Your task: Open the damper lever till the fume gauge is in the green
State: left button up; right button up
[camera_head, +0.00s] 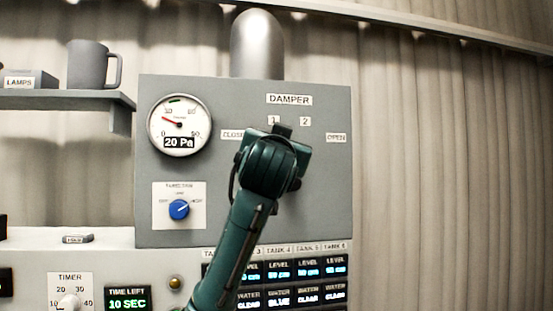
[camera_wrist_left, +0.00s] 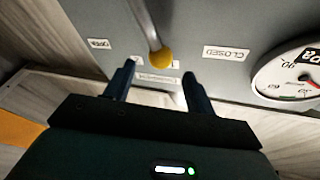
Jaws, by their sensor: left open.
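The damper lever, a silver rod with a yellow knob (camera_wrist_left: 161,57), shows in the left wrist view; my arm hides it in the head view. My left gripper (camera_wrist_left: 159,70) is open, one finger either side of the knob, which lies just at or beyond the fingertips; I cannot tell whether they touch. In the head view this gripper (camera_head: 281,132) is up against the panel under the DAMPER label, mostly hidden by my wrist. The fume gauge (camera_head: 179,124) reads 20 Pa, its red needle pointing left and slightly up, outside the small green band at the dial's top.
The grey panel (camera_head: 320,200) carries CLOSED (camera_head: 231,135) and OPEN (camera_head: 336,137) labels and a blue knob (camera_head: 179,209). A shelf (camera_head: 60,100) with a grey mug (camera_head: 88,66) is at left. A timer dial (camera_head: 69,302) and tank displays (camera_head: 307,268) are below.

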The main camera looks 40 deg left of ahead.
pick_arm(q)
jog(key=b+v, duration=0.1)
jog(key=v, duration=0.6)
jog(key=shift+s+d+b, duration=0.15)
jog(key=shift+s+b, duration=0.05)
jog(key=shift+b, duration=0.15)
jog(key=shift+f, duration=0.1)
